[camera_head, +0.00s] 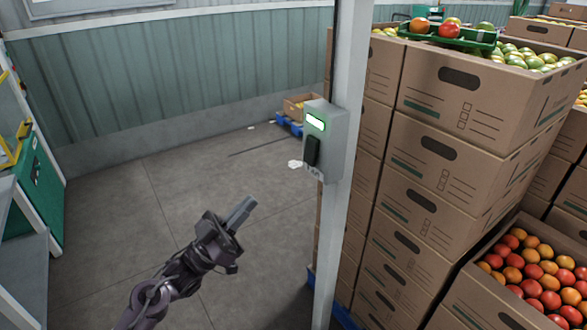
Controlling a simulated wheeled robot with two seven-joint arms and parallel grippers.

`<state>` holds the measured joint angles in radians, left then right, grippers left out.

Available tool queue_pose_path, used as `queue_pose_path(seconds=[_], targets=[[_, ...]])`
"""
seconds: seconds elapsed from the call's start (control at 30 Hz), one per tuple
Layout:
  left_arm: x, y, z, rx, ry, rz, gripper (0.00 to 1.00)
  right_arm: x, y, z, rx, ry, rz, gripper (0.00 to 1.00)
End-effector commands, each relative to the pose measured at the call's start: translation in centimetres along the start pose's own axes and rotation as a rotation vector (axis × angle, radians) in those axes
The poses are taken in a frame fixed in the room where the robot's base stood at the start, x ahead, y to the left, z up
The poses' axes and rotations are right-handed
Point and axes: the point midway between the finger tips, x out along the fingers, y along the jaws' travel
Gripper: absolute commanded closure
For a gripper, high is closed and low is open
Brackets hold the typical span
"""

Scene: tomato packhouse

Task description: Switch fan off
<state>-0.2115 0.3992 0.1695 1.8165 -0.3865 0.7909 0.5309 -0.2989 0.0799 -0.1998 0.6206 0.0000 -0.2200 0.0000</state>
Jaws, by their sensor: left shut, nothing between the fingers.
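A grey switch box (338,150) is fixed to a pale upright post (350,75) near the middle of the head view. It has a lit green-and-white indicator (315,122) at the top and a black rocker switch (312,151) below it. My left gripper (246,208) is shut and empty. It is apart from the box, below and to the left of it, with its fingers pointing up and right. My right gripper is out of view. No fan shows in this view.
Tall stacks of cardboard boxes (452,140) with tomatoes stand right behind the post. An open box of red and orange tomatoes (486,318) is at the lower right. A green and white stand (38,190) is at the left edge.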

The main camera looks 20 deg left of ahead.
Motion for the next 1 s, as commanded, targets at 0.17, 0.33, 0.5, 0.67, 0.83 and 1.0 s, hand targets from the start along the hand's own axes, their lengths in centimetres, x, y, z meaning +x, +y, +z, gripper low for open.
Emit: queue_pose_path(seconds=[0.17,0.33,0.5,0.67,0.83,1.0], targets=[[0.4,0.0,0.0,0.0,-0.001,-0.002,1.0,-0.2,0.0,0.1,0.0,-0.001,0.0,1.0],[2.6,-0.1,-0.2,0.0,0.001,-0.001,1.0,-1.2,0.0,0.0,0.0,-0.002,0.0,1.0],[6.4,-0.1,-0.4,0.0,0.002,-0.001,1.0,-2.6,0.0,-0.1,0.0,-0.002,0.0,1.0],[9.8,-0.1,-0.3,0.0,0.001,-0.002,1.0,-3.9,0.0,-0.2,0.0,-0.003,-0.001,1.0],[11.8,-0.1,1.4,-0.002,-0.002,-0.003,1.0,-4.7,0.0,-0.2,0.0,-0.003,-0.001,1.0],[12.6,-0.1,2.6,0.0,-0.002,-0.004,1.0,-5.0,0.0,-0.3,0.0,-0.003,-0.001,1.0]])
